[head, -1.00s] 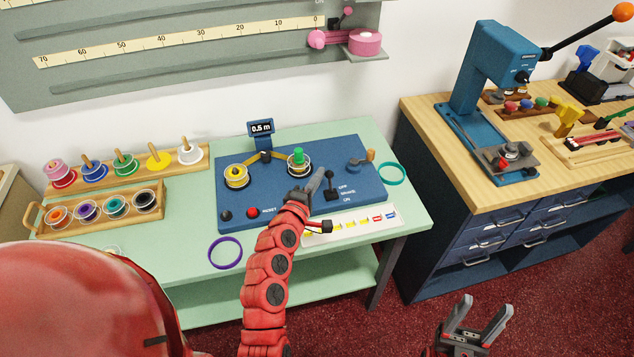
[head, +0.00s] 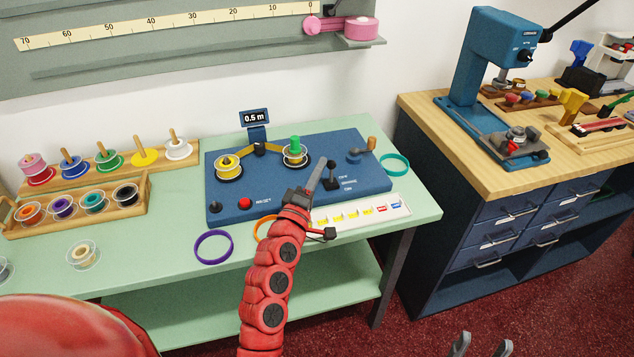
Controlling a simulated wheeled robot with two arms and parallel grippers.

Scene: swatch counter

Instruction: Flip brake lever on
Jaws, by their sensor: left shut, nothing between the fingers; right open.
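The brake lever (head: 331,170) is a black-knobbed lever on the right part of the blue winder panel (head: 280,196). Small OFF, BRAKE and ON labels stand to its right. Its knob shows above its base; I cannot tell exactly how far it tilts. My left gripper (head: 319,174), on the red arm, is shut and empty. Its fingertips are close to the left side of the lever; I cannot tell whether they touch it. My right gripper (head: 481,346) is open, low at the bottom edge, far from the panel and partly cut off.
The panel also carries a red reset button (head: 244,203), two spools and a crank (head: 368,148). A purple ring (head: 213,246), an orange ring and a teal ring (head: 395,164) lie on the green counter (head: 170,262). A label strip (head: 363,212) lies before the panel.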

